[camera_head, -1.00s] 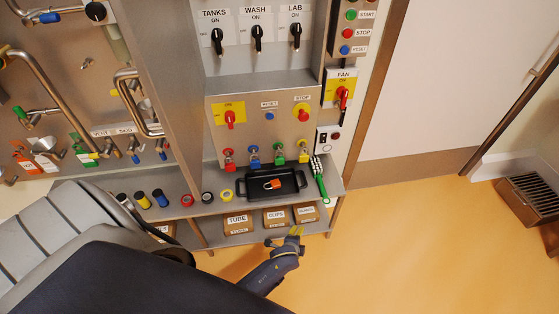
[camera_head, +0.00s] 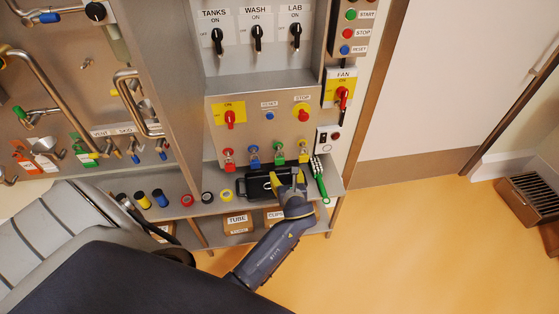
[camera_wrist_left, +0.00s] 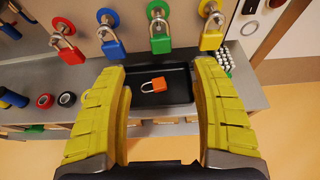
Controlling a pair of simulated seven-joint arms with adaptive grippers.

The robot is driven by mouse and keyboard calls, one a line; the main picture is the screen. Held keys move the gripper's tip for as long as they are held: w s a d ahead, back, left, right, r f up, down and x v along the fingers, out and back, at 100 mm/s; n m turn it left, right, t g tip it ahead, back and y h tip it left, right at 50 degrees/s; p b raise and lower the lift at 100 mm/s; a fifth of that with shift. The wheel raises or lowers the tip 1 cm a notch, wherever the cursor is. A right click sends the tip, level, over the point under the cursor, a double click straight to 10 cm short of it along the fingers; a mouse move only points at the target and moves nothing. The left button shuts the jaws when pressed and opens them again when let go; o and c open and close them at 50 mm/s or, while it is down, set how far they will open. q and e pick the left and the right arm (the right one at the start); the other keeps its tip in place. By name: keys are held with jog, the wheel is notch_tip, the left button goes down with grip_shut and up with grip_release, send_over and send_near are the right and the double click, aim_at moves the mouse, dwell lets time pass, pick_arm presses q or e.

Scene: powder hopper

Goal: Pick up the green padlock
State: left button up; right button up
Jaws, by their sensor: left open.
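The green padlock (camera_head: 279,156) hangs on the front panel, third in a row of coloured padlocks. In the left wrist view the green padlock (camera_wrist_left: 160,43) is upright beyond the fingers, between blue and yellow ones. My left gripper (camera_head: 287,178) is over the black tray, below and in front of the padlocks. In the left wrist view its yellow fingers (camera_wrist_left: 157,85) are wide apart with nothing held between them. The gripper is apart from the green padlock. My right gripper is not in view.
Red (camera_head: 229,159), blue (camera_head: 253,157) and yellow (camera_head: 304,151) padlocks hang beside the green one. An orange padlock (camera_wrist_left: 153,85) lies in the black tray (camera_wrist_left: 178,95). A green-handled brush (camera_head: 321,181) lies right of the tray. Tape rolls (camera_head: 207,197) are to the left.

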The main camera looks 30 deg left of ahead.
aim_at(280, 159)
pick_arm(q)
jog(key=x, duration=1)
jog(key=shift+w+a+f, duration=0.1)
jog(key=shift+f, duration=0.1)
jog(key=shift+x, duration=2.6)
jog(key=shift+w+r, duration=0.1)
grip_shut()
jog(key=shift+r, duration=0.1)
jog(key=shift+r, duration=0.55)
jog(key=shift+s+d, duration=0.25)
jog(key=s+d, duration=1.1)
jog(key=s, duration=0.2)
jog(key=shift+d, duration=0.3)
